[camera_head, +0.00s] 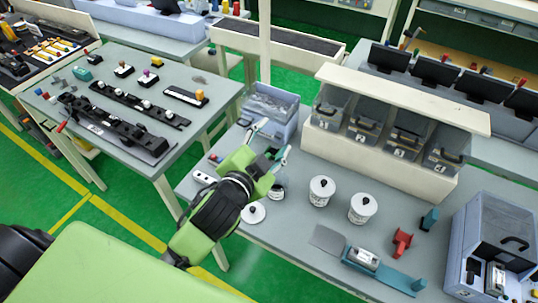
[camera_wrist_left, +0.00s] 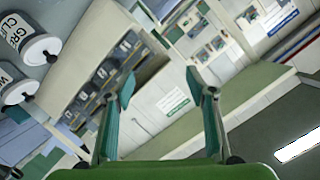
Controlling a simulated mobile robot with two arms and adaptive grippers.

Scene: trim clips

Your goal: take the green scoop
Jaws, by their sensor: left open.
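A small teal-green piece (camera_head: 429,219) stands on the right part of the grey workbench, beside a red piece (camera_head: 402,242); it may be the green scoop, but it is too small to tell. My left gripper (camera_head: 271,142) is above the left part of this bench, well to the left of the teal piece. Its two fingers are spread, and nothing shows between them. The wrist view also shows the fingers (camera_wrist_left: 160,88) apart, with no scoop in view there. My right gripper is in neither view.
White lidded canisters (camera_head: 321,191) stand near the left gripper. A cream cabinet (camera_head: 385,95) with numbered clear bins runs along the back. A blue-grey case (camera_head: 500,225) stands at the right. A flat blue tool (camera_head: 385,273) lies near the front edge.

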